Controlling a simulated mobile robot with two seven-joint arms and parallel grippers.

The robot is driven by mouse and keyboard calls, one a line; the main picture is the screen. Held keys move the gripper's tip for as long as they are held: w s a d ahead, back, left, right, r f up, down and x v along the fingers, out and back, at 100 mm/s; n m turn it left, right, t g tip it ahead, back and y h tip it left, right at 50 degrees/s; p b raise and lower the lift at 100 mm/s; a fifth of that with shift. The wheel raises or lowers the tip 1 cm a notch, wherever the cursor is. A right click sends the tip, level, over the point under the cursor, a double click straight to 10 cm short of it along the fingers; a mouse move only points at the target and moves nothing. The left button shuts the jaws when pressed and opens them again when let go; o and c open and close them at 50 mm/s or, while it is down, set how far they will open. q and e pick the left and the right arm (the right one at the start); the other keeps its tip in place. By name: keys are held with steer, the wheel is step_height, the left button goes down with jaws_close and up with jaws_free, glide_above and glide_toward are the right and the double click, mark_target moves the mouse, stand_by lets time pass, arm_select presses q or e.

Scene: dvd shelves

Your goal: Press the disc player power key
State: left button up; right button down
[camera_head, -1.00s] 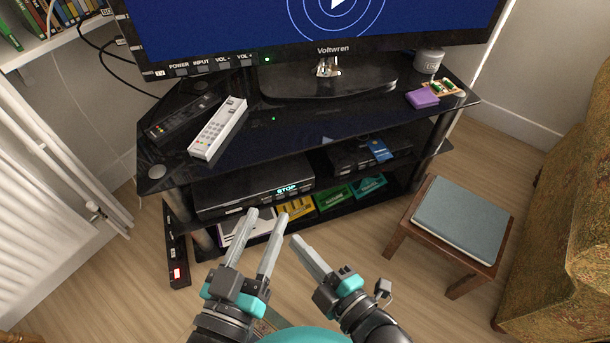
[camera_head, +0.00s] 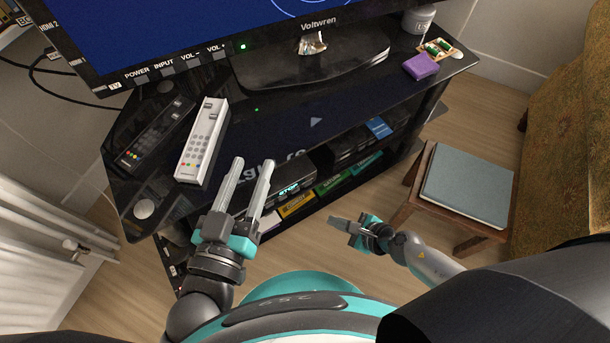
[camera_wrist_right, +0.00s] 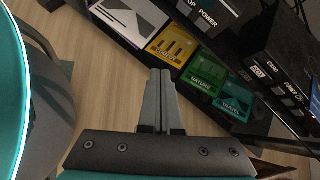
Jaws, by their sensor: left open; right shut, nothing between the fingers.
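The disc player (camera_head: 297,188) is the black box with a lit display on the left of the shelf under the TV top; my left gripper partly hides it. In the right wrist view a black front panel (camera_wrist_right: 224,16) at the top carries the label POWER and a partly cut-off label ending in OP. My right gripper (camera_head: 334,220) is shut and empty, out in front of the stand and apart from it. Its fingers (camera_wrist_right: 160,74) point toward the lower shelf cases. My left gripper (camera_head: 252,163) is open and empty, over the stand's front edge.
A second black box (camera_wrist_right: 280,75) with CARD and POWER labels sits right of the player. Coloured cases (camera_wrist_right: 173,45) stand on the lower shelf. Remotes (camera_head: 202,140) lie on the glass top. A stool (camera_head: 407,200) stands to the right. Open floor lies before the stand.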

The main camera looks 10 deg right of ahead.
stand_by(0.3)
glide_toward(304, 187)
steer(key=shift+w+a+f, duration=0.3)
steer(key=shift+f, duration=0.5)
steer(key=shift+w+a+f, duration=0.25)
steer(key=shift+a+f, duration=0.05)
steer(key=shift+f, duration=0.45)
steer(key=shift+w+a+f, duration=0.3)
steer(key=shift+f, duration=0.5)
steer(key=shift+w, duration=0.15)
steer(key=shift+w+a, duration=0.2)
steer(key=shift+w, duration=0.05)
steer(key=shift+w+a, duration=0.15)
steer(key=shift+w, duration=0.2)
stand_by(0.8)
steer(key=shift+s+d, duration=0.35)
steer(key=shift+s, duration=0.4)
steer(key=shift+s+d, duration=0.3)
steer(key=shift+s, duration=0.45)
steer(key=shift+s+d, duration=0.3)
steer(key=shift+s, duration=0.5)
steer(key=shift+s+d, duration=0.35)
steer(key=shift+s, duration=0.4)
